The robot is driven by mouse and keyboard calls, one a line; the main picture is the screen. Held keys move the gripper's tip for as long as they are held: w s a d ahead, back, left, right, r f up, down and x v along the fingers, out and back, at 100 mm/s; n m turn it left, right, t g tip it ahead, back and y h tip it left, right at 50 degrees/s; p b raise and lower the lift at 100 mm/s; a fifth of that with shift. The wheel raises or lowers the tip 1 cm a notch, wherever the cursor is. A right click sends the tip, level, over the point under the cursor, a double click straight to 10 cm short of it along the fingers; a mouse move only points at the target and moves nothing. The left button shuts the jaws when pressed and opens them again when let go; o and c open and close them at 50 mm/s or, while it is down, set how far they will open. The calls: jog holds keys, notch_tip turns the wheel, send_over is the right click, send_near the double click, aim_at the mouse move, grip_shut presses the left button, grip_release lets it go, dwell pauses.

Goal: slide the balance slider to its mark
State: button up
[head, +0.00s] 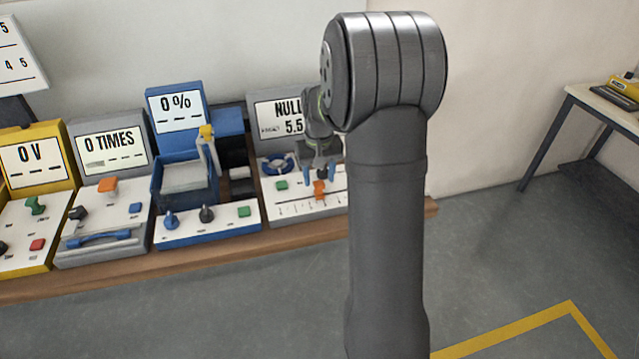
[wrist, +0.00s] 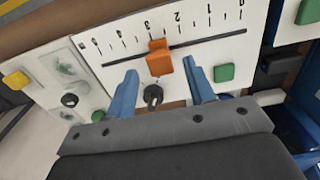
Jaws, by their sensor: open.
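The balance slider is an orange knob (wrist: 159,62) on a dark straight slot in a white panel. It stands near the 3 of the printed scale (wrist: 175,32), which runs from 0 at the right upward to the left. The knob also shows in the head view (head: 320,188), on the grey machine (head: 300,210) with the NULL display. My gripper (wrist: 163,69) is open, its two blue fingers on either side of the knob in the wrist view, with a gap on each side. It also shows in the head view (head: 320,172), just above the knob. I cannot tell whether the fingertips reach knob height.
A black knob (wrist: 153,96) stands between the fingers, nearer the palm. A green button (wrist: 224,73) lies right of the right finger. In the head view, the blue machine (head: 205,222) stands left of the grey one. My arm hides the panel's right part.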

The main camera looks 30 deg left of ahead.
aim_at(319, 183)
jog(key=shift+f, duration=1.75)
grip_shut()
